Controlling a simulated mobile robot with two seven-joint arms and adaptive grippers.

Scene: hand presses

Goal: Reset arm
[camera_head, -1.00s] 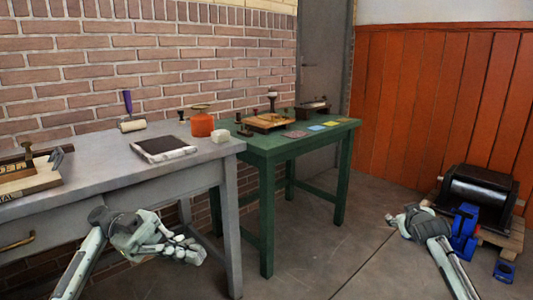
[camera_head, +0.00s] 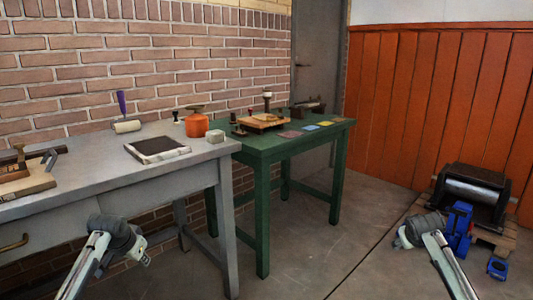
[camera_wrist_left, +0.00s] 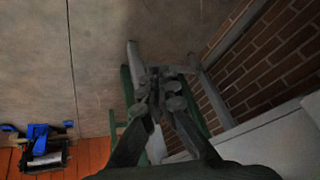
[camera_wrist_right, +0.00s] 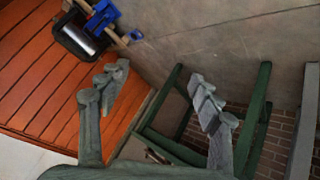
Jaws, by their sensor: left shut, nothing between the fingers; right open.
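My left arm comes in from the lower left of the head view, and its gripper (camera_head: 142,257) is in front of the grey table. In the left wrist view its fingers (camera_wrist_left: 163,88) are together with nothing between them. My right arm stands at the lower right of the head view, in front of the blue and black machine; its fingers are mostly hidden there. In the right wrist view the right gripper (camera_wrist_right: 160,95) has its fingers wide apart and empty. Neither gripper touches any object.
The grey table (camera_head: 95,165) holds a dark framed slab (camera_head: 157,148), a roller (camera_head: 127,126) and an orange pot (camera_head: 196,124). The green table (camera_head: 262,152) holds a wooden press (camera_head: 262,121) and coloured cards. A black roller press (camera_head: 472,192) stands at right. Floor between is clear.

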